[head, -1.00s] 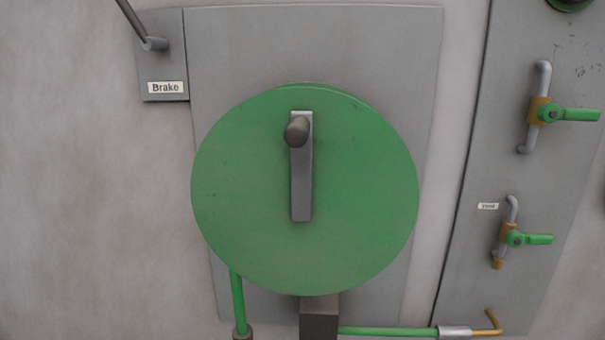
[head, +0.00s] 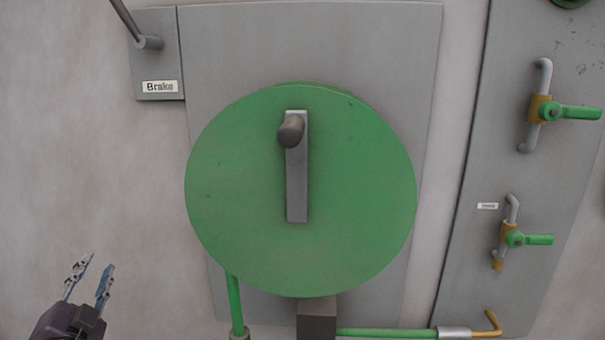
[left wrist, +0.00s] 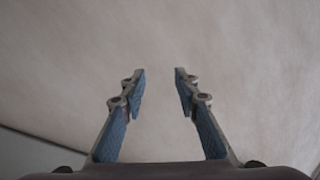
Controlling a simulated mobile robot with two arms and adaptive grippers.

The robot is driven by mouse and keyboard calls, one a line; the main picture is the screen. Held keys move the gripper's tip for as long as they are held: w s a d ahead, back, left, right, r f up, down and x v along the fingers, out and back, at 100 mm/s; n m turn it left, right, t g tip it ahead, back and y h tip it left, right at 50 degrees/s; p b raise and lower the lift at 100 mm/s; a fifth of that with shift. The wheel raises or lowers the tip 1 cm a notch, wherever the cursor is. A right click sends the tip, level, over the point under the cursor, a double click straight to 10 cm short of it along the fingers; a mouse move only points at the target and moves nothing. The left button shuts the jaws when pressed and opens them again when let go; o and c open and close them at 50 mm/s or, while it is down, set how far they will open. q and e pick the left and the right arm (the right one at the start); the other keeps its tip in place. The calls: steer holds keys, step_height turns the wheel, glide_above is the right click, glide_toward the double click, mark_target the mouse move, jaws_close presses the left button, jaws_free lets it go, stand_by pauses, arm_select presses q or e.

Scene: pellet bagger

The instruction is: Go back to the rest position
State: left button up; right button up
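My left gripper (head: 96,266) shows at the lower left of the head view, in front of the bare wall and left of the green wheel. Its two fingers are apart with nothing between them. The left wrist view also shows the left gripper (left wrist: 160,76) open and empty, facing a plain pale surface. My right gripper is in neither view.
A large green wheel (head: 350,200) with a grey crank handle (head: 297,180) fills the middle. A brake lever (head: 148,42) is at the upper left. A grey panel with green-handled valves (head: 570,112) is at the right. The wall (head: 80,170) at left is clear.

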arm_select(q)
steer(key=s+d+f+n+g+h, duration=0.15)
steer(key=s+d+f+g, duration=0.35)
steer(key=f, duration=0.6)
steer(key=s+d+f+n+g+h, duration=0.1)
steer(key=s+d+f+n+g, duration=0.15)
steer(key=s+d+f, duration=0.6)
steer(key=s+d+f+g+h, duration=0.1)
steer(key=s+d+f+g, duration=0.25)
steer(key=s, duration=0.25)
steer(key=s+d+f+n+g+h, duration=0.1)
steer(key=s+d+f+g, duration=0.1)
steer(key=s+f, duration=0.35)
steer(key=s+d+f+g+h, duration=0.1)
steer(key=s+d+f+g, duration=0.2)
steer(key=s, duration=0.4)
step_height(320, 180, down, 28)
steer(key=s, duration=0.3)
steer(key=s+a+f+g, duration=0.1)
steer(key=s+a+f, duration=0.2)
steer(key=s+f, duration=1.1)
steer(key=shift+s+f+g, duration=0.3)
steer(key=shift+s+f, duration=0.05)
steer(key=shift+s, duration=0.75)
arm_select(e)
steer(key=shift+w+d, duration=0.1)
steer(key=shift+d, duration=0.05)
